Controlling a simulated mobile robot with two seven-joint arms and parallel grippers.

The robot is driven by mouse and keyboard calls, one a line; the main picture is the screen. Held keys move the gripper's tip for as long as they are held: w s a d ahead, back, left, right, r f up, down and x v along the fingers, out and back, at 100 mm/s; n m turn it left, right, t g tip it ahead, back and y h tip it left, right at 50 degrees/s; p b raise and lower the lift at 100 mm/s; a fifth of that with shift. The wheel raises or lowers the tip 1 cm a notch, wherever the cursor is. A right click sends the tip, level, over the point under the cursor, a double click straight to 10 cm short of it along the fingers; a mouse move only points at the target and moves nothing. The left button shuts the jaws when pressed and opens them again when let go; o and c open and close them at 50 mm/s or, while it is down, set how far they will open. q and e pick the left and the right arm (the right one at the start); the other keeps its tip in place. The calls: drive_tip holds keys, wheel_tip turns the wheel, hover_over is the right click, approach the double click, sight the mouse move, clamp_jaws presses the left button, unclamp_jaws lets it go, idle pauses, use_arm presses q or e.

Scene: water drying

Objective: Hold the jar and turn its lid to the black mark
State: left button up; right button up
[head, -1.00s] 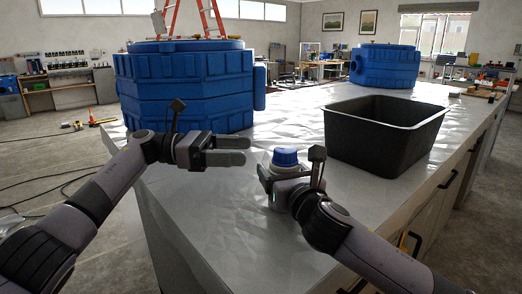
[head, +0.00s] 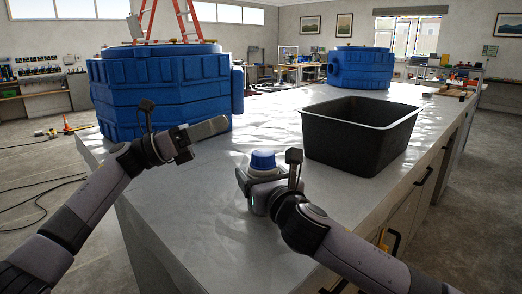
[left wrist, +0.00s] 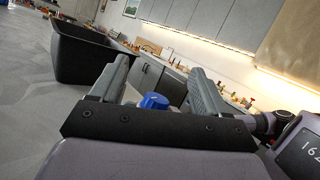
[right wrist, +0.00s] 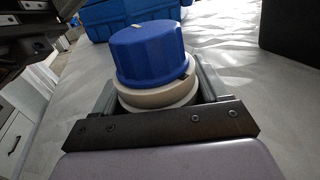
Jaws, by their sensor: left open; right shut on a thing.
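The jar has a ribbed blue lid (head: 263,160) and a pale body (right wrist: 150,98). It stands upright near the front edge of the white worktop. My right gripper (head: 264,176) is shut on the jar body below the lid. In the right wrist view the lid (right wrist: 150,58) shows a small pale mark on top, and a short dark mark sits on the pale collar at its right. My left gripper (head: 206,136) is open and empty, up and left of the jar. The left wrist view shows the lid (left wrist: 154,101) beyond and between its fingers.
A black open bin (head: 350,146) stands on the worktop (head: 190,215) right of and behind the jar. A large blue tank (head: 150,92) stands behind my left gripper, and another blue tank (head: 360,68) is farther back. The worktop left of the jar is clear.

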use_arm(q)
wheel_tip(320, 180, up, 5)
drive_tip(key=n+t, duration=0.9)
drive_tip(key=n, duration=0.3)
drive_tip(key=n+t+y, duration=0.1)
drive_tip(key=n+y, duration=0.9)
drive_tip(key=n, duration=1.9)
approach(268, 150)
drive_tip(key=x, duration=1)
drive_tip(key=shift+w, duration=0.15)
drive_tip(key=c, duration=1)
